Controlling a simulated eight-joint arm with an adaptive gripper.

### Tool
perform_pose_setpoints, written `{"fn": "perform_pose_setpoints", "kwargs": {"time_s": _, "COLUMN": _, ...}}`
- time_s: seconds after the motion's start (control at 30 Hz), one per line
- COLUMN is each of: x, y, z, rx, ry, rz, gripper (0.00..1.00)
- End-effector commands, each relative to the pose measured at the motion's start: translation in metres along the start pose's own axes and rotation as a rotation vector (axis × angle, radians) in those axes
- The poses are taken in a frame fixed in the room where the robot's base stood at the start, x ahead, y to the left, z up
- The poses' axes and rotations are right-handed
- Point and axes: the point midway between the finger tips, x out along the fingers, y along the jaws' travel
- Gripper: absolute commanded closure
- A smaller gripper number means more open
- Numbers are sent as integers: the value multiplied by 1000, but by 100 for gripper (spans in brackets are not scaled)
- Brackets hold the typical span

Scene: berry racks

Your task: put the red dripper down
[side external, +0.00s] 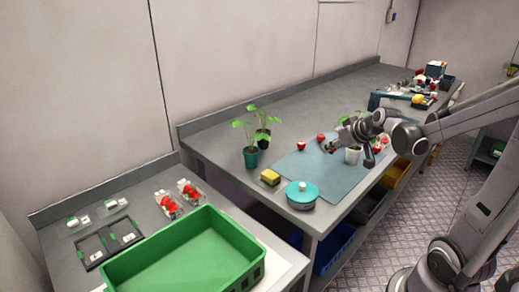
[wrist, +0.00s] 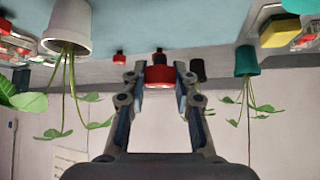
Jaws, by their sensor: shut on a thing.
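My gripper (wrist: 159,78) is shut on a red dripper (wrist: 159,73), a red piece with a dark stem, held between the fingertips. In the side external view my gripper (side external: 330,147) is low over the blue-grey mat (side external: 288,172), and the held dripper is too small to make out clearly there. I cannot tell whether it touches the mat. Another red dripper (wrist: 119,58) stands apart from the gripper. The wrist view is upside down. Two small red things, one left (side external: 301,146) and one farther back (side external: 320,137), show near the gripper in the side external view.
A white pot with a plant (side external: 353,155) stands close beside my gripper. Plants in a teal pot (side external: 250,157) and a dark pot (side external: 262,140) stand at the left, near a yellow sponge (side external: 270,177) and a teal-lidded pot (side external: 301,194). The mat's front left is clear.

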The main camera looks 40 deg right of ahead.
Motion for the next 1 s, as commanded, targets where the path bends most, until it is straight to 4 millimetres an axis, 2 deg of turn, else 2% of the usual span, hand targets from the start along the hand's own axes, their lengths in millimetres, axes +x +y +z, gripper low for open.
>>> {"fn": "perform_pose_setpoints", "kwargs": {"time_s": 0.1, "x": -17, "y": 18, "z": 0, "rx": 5, "ry": 0, "rz": 3, "gripper": 85}}
{"fn": "perform_pose_setpoints", "kwargs": {"time_s": 0.27, "x": -30, "y": 31, "z": -1, "rx": 2, "ry": -1, "rz": 2, "gripper": 85}}
{"fn": "perform_pose_setpoints", "kwargs": {"time_s": 0.37, "x": -34, "y": 34, "z": -2, "rx": -4, "ry": 0, "rz": -4, "gripper": 85}}
{"fn": "perform_pose_setpoints", "kwargs": {"time_s": 0.47, "x": -30, "y": 27, "z": -9, "rx": -30, "ry": -4, "rz": -30, "gripper": 85}}
{"fn": "perform_pose_setpoints", "kwargs": {"time_s": 0.57, "x": -18, "y": 8, "z": -22, "rx": -86, "ry": -10, "rz": -86, "gripper": 85}}
{"fn": "perform_pose_setpoints", "kwargs": {"time_s": 0.67, "x": 0, "y": -24, "z": -38, "rx": -168, "ry": -19, "rz": -167, "gripper": 85}}
{"fn": "perform_pose_setpoints", "kwargs": {"time_s": 0.8, "x": 27, "y": -79, "z": -59, "rx": -299, "ry": -29, "rz": -294, "gripper": 85}}
{"fn": "perform_pose_setpoints", "kwargs": {"time_s": 1.0, "x": 59, "y": -166, "z": -74, "rx": -484, "ry": -35, "rz": -476, "gripper": 85}}
